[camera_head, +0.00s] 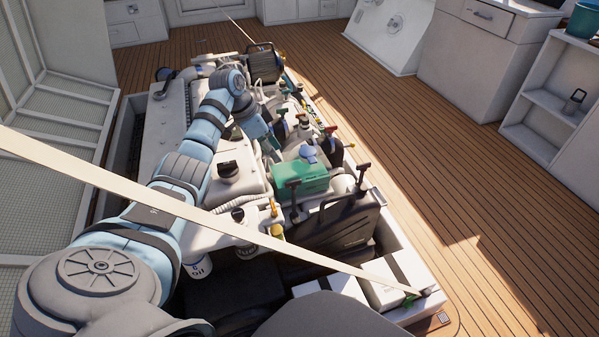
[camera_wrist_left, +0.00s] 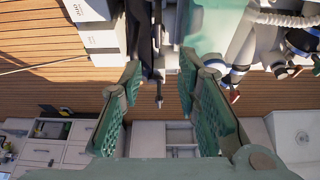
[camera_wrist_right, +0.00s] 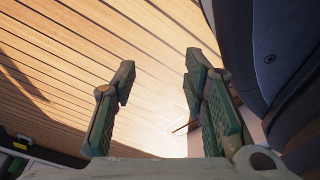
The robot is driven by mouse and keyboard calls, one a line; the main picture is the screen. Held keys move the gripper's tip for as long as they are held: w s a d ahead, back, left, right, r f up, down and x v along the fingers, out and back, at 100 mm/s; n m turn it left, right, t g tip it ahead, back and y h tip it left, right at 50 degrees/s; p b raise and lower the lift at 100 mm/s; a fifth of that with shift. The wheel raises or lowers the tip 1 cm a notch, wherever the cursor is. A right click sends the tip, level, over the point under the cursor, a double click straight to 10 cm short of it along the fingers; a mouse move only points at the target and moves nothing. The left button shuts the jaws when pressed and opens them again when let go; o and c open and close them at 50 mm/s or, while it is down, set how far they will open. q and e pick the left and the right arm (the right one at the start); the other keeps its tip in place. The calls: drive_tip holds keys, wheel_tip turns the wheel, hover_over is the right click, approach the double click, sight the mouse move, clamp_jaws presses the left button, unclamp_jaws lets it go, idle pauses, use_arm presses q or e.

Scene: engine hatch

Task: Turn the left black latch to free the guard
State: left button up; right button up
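The black guard (camera_head: 345,226) stands upright at the near end of the engine in the head view. The left black latch (camera_head: 293,188) rises in front of the green box. A second black latch (camera_head: 364,170) stands at the guard's right end. My left gripper (camera_head: 268,138) is over the engine, beyond the left latch and apart from it. In its wrist view, the left gripper (camera_wrist_left: 160,68) is open and empty; a dark latch-like handle (camera_wrist_left: 158,92) shows beyond its fingers, and which one it is I cannot tell. My right gripper (camera_wrist_right: 160,67) is open and empty above the floor.
A green box (camera_head: 300,176) sits just behind the left latch. A pale strap (camera_head: 130,187) crosses the head view diagonally. White boxes (camera_head: 400,276) stand at the near right of the hatch. The wooden floor (camera_head: 440,180) to the right is clear.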

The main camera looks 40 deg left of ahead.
use_arm(q)
drive_tip(key=b, duration=0.5)
hover_over(293, 181)
drive_tip(key=s+a, duration=0.1)
drive_tip(key=s, duration=0.1)
wheel_tip(293, 181, down, 8)
drive_tip(key=shift+s+a+f, duration=0.1)
use_arm(e)
drive_tip(key=w+a+t, duration=0.1)
drive_tip(key=w+a, duration=0.1)
drive_tip(key=w, duration=0.4)
use_arm(q)
drive_tip(key=b+x, duration=0.2)
drive_tip(key=x, duration=0.2)
drive_tip(key=shift+f+b, duration=0.25)
drive_tip(key=shift+b, duration=0.1)
drive_tip(key=shift+w+f, duration=0.1)
drive_tip(key=shift+w, duration=0.15)
clamp_jaws()
use_arm(e)
wheel_tip(293, 181, up, 8)
drive_tip(key=w+a, duration=0.1)
drive_tip(key=shift+w+n+g, duration=0.3)
drive_tip(key=shift+w, duration=0.1)
